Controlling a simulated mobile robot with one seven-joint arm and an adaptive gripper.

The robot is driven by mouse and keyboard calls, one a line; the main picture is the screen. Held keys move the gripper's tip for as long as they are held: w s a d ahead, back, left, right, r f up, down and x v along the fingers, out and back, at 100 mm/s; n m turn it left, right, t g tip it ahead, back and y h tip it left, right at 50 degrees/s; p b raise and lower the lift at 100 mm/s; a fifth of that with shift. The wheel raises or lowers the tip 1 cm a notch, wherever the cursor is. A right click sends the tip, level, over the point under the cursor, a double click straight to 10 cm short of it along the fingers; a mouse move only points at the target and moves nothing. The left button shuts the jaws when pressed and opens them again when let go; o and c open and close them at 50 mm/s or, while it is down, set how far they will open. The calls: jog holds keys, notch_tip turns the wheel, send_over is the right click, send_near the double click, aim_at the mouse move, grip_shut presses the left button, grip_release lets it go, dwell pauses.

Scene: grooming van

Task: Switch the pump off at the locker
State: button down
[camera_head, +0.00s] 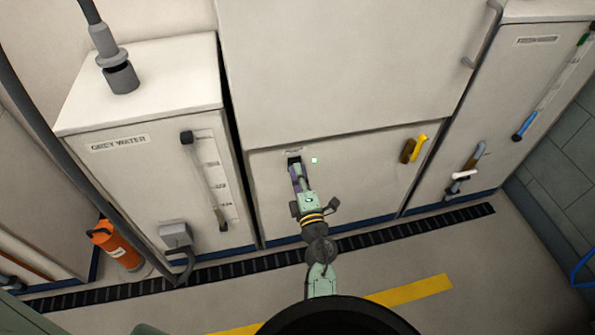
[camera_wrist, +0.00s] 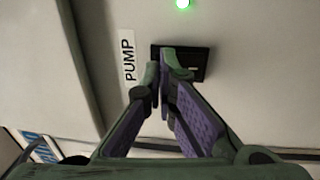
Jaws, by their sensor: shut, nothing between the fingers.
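The pump switch (camera_wrist: 194,63) is a dark plate on the locker's pale lower front. A label reading PUMP (camera_wrist: 129,60) is beside it in the wrist view. A small green light (camera_wrist: 183,3) glows near the switch, and it also shows in the head view (camera_head: 314,160). My gripper (camera_wrist: 165,62) is shut and empty, with its fingertips over the switch plate. In the head view my gripper (camera_head: 296,168) reaches the dark switch at the upper left of the locker front (camera_head: 350,185). The fingers hide part of the switch, and I cannot tell whether they touch it.
A grey water tank (camera_head: 150,110) with a level gauge stands left of the locker. An orange cylinder (camera_head: 118,246) stands on the floor at far left. Yellow and brown handles (camera_head: 414,149) are on the locker's right side. Another tank (camera_head: 500,110) stands at right.

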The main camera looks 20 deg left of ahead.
jog(key=shift+w, duration=0.1)
dwell(0.3)
jog(key=shift+w+a+r+p, duration=0.35)
jog(key=shift+r+p, duration=0.2)
jog(key=shift+p, duration=0.3)
jog(key=shift+d+f+b, duration=0.1)
jog(key=shift+f+b, duration=0.2)
jog(key=shift+b, duration=0.05)
